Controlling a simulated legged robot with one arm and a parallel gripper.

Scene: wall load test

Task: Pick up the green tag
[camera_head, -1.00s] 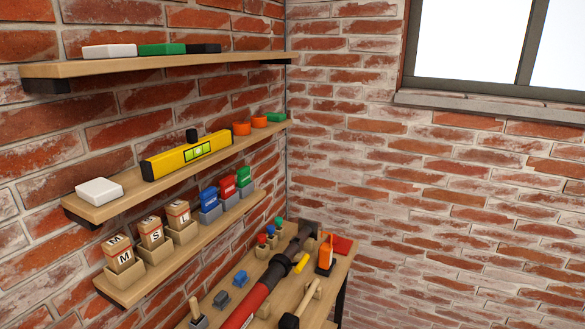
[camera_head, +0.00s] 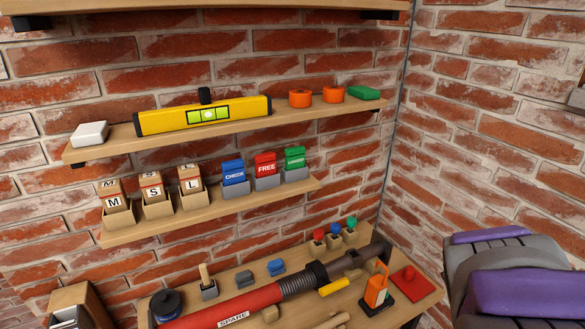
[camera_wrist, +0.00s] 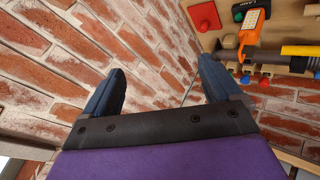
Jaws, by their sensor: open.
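The green tag (camera_head: 295,158) stands upright in a grey holder at the right end of the lower shelf in the head view. The red FREE tag (camera_head: 265,165) and the blue CHECK tag (camera_head: 234,173) stand to its left in like holders. My gripper (camera_wrist: 160,90) is open and empty in the wrist view, its two dark fingers spread before the brick wall. The green tag cannot be made out in the wrist view. In the head view my purple arm part is at the lower right, well apart from the tag.
The upper shelf (camera_head: 110,147) holds a yellow level (camera_head: 205,115), orange rolls and a green block (camera_head: 364,93). Letter-marked blocks (camera_head: 153,188) stand left of the tags. The bench below carries a red tool marked SPARE (camera_head: 235,312) and an orange device (camera_head: 376,292).

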